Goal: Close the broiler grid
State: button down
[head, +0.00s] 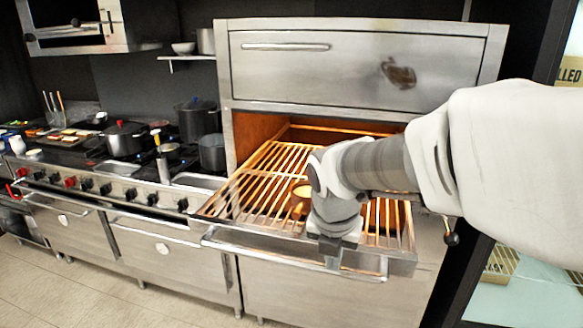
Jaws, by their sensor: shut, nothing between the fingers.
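The broiler grid (255,185) is a rack of metal bars, lit orange, pulled out of the open broiler cavity (257,138). A long bar handle (260,255) runs along its front edge. My gripper (332,262) points down at the grid's front edge, right of the handle's middle. It is shut and appears to hold nothing. Its fingertips are at or very close to the handle; I cannot tell if they touch. My arm comes in from the right and hides part of the grid's right side.
A small round item (301,191) lies on the grid, partly hidden by my arm. The stainless upper door (350,70) above the cavity is shut. A stove (130,180) with pots stands left. Floor (60,290) at front left is clear.

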aim_at(333, 275)
jog(key=shift+n, duration=0.4)
jog(key=w+x, duration=0.1)
jog(key=x, duration=0.3)
jog(key=b+x, duration=0.1)
jog(key=x, duration=0.2)
jog(key=w+x, duration=0.1)
jog(key=x, duration=0.3)
jog(key=shift+w+d, duration=0.6)
jog(key=shift+w, duration=0.3)
jog(key=shift+w, duration=0.1)
